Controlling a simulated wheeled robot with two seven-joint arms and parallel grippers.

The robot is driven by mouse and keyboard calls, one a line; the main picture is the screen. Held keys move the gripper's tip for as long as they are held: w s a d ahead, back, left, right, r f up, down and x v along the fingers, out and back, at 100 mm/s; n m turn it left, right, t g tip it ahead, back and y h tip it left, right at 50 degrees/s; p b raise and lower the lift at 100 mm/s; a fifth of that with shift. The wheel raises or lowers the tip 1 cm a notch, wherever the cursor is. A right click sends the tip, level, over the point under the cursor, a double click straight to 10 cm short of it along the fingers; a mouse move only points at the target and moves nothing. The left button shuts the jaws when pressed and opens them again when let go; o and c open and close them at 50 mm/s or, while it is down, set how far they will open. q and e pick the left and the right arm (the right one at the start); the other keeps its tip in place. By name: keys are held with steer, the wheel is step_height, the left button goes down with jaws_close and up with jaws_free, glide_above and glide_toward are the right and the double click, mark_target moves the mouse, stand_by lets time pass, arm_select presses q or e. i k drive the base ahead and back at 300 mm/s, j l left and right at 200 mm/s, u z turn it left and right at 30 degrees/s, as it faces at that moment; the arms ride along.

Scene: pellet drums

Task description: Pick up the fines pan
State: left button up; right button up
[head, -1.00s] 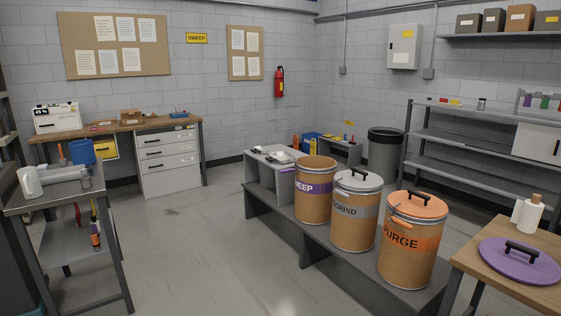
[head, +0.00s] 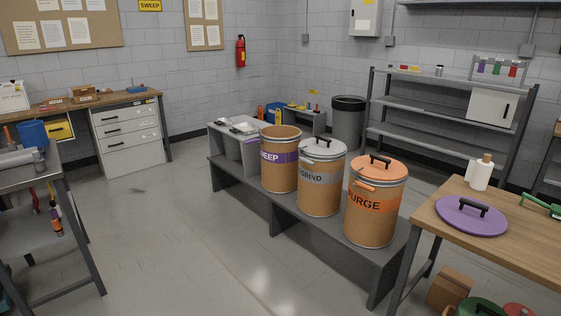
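I cannot make out for certain which thing is the fines pan. Small light, tray-like items (head: 243,128) lie on a grey stand (head: 225,150) at the left end of the drum bench; they are too small to tell apart. The open SWEEP drum (head: 280,172), with a purple band, stands beside that stand. The REGRIND drum (head: 321,190) with a grey lid and the PURGE drum (head: 376,215) with an orange lid stand to its right. A purple lid (head: 471,216) with a black handle lies on the wooden table at right. Neither gripper is in view.
The drums stand on a low grey bench (head: 290,238). A metal cart (head: 50,178) is at left. The floor between is clear.

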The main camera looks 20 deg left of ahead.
mark_target(245, 129)
steer(key=i+j+u, duration=0.7)
steer(key=i, duration=0.2)
steer(key=i+j+u, duration=0.2)
steer(key=i+u, duration=0.15)
steer(key=i, duration=0.2)
steer(key=i+u, duration=0.3)
steer(key=i, duration=2.25)
steer(key=i+j, duration=0.1)
steer(key=i, duration=0.4)
steer(key=i+j+z, duration=0.15)
steer(key=i, duration=0.35)
steer(key=i+j+z, duration=0.1)
steer(key=i+z, duration=0.25)
steer(key=z, duration=0.15)
steer(key=i+j+z, duration=0.2)
steer(key=z, duration=0.3)
steer(key=i+j+z, duration=0.35)
steer(key=z, duration=0.15)
steer(key=i+j+z, duration=0.2)
steer(key=z, duration=0.2)
steer(key=i+j+z, duration=0.2)
steer(key=j+z, duration=0.15)
steer(key=i+j+z, duration=0.1)
steer(key=j+z, duration=0.3)
